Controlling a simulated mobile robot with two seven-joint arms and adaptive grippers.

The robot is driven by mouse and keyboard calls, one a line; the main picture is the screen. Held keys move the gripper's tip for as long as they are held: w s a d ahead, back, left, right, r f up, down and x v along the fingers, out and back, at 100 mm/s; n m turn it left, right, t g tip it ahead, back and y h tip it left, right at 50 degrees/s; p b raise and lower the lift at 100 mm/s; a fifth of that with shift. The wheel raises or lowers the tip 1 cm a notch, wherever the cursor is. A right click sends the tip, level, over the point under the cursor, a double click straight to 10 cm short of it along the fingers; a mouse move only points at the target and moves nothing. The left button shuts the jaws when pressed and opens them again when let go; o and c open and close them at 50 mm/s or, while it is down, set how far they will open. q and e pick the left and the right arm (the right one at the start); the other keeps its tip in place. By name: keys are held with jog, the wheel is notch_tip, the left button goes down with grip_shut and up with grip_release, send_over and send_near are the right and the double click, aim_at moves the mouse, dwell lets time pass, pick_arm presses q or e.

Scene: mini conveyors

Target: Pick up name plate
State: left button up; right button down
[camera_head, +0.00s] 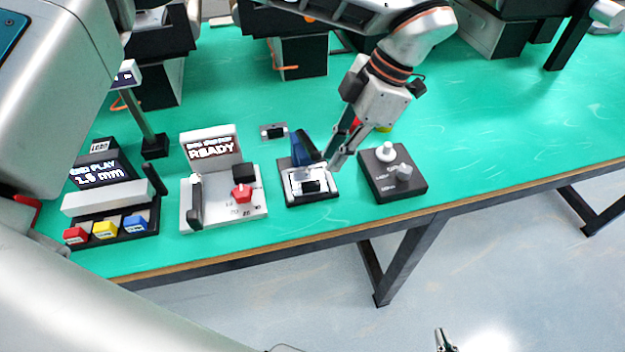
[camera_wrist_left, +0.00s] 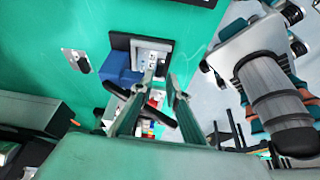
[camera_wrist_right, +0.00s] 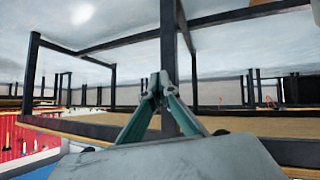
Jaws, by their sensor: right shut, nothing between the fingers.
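A small silver plate with a dark centre (camera_head: 272,131), which looks like the name plate, lies flat on the green table. It also shows in the left wrist view (camera_wrist_left: 75,62). In front of it stands a small device (camera_head: 318,196) with a blue part (camera_head: 298,148) and a white top bearing a dark piece; I cannot tell whether that piece is another plate. My left gripper (camera_head: 329,164) is open just above this device, right of the silver plate. The left wrist view shows its spread fingers (camera_wrist_left: 163,86). My right gripper (camera_head: 443,340) is shut and empty, beyond the table's front edge, over the floor.
A white "READY" box (camera_head: 210,146) with a red knob stands left of the device. A display unit with coloured buttons (camera_head: 110,197) is further left.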

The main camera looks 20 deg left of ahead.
aim_at(317, 182)
pick_arm(q)
jog(key=x, duration=0.7)
jog(key=shift+s+f+b, duration=0.1)
jog(key=shift+s+b, duration=0.05)
jog(key=shift+b, duration=0.2)
grip_shut()
